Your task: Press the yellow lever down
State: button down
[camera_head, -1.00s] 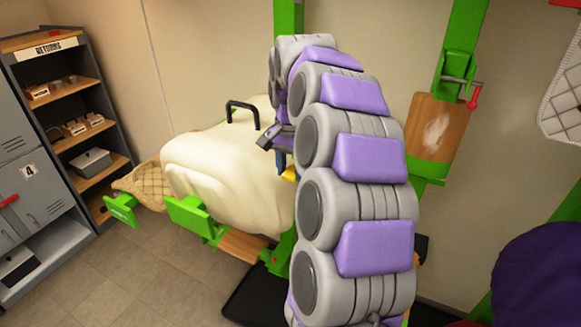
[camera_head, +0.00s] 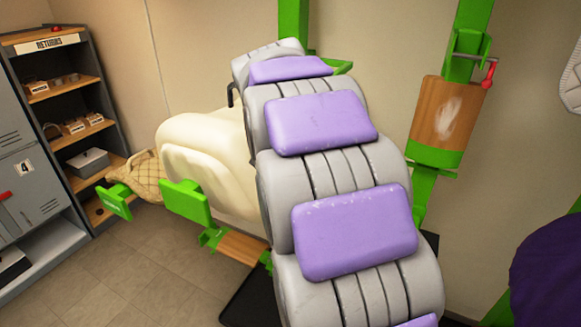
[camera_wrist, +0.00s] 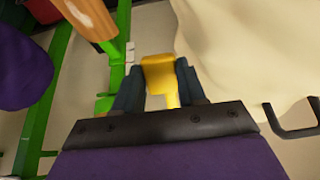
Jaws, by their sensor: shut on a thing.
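The yellow lever (camera_wrist: 160,76) shows in the wrist view, between the two dark fingers of my gripper (camera_wrist: 161,80). The fingers are closed on its sides. The lever's yellow stem runs back between the fingers towards the gripper's dark base plate. In the head view my purple and grey arm covers the middle, so the lever and my gripper are hidden there.
A cream saddle-shaped body (camera_head: 208,165) stands left of my arm on a green frame (camera_head: 186,203). A wooden block (camera_head: 443,123) with a red-handled crank (camera_head: 489,74) is on a green post at right. A shelf (camera_head: 77,80) stands at far left.

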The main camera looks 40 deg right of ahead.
jog(key=shift+w+d+r, duration=0.1)
jog(key=shift+d+r, duration=0.05)
jog(key=shift+d, duration=0.05)
